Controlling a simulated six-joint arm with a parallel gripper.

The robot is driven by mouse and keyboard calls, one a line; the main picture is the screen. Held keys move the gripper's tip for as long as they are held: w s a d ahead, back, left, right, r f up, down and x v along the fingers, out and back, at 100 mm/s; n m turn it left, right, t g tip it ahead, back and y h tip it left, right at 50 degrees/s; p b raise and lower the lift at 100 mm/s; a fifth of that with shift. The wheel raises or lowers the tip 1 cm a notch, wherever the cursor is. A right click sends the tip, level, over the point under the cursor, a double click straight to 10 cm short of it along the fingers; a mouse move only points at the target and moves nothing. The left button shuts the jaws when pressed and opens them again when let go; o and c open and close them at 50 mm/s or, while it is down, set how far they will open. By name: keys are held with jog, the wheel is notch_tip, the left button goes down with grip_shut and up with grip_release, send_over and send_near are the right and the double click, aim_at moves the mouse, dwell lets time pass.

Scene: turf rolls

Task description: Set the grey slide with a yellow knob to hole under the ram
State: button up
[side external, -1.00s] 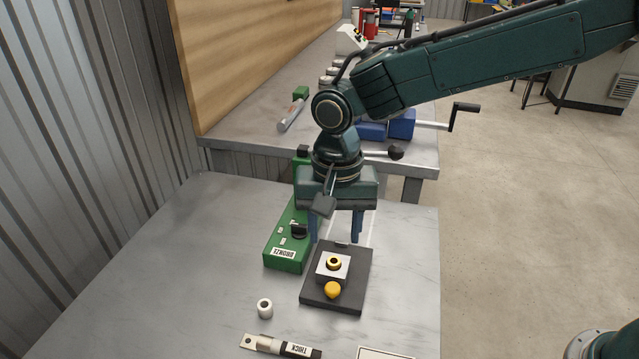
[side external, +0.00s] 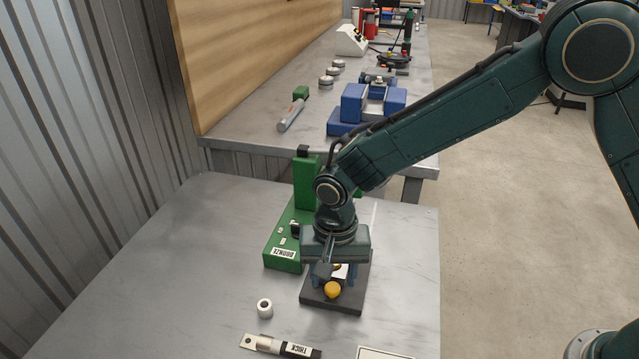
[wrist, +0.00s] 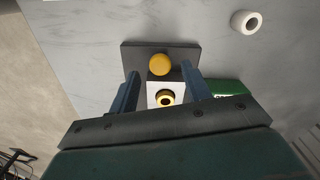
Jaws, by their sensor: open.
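The grey slide (wrist: 153,88) is a pale block with a round yellow knob (side external: 332,290) at its near end. A brass-coloured ring with a dark hole (wrist: 167,97) sits in its top. The slide rests on a dark base plate (side external: 346,301). My gripper (wrist: 160,72) is open, pointing down, with one finger on each side of the slide. In the side view it hides most of the slide; only the knob and a little of the block show. I cannot tell whether the fingers touch the block. The ram cannot be made out.
A white ring (side external: 265,308) and a THICK-labelled tool (side external: 280,346) lie in front. The table's left side is clear.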

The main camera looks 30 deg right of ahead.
jog(key=shift+f, duration=1.1)
grip_shut()
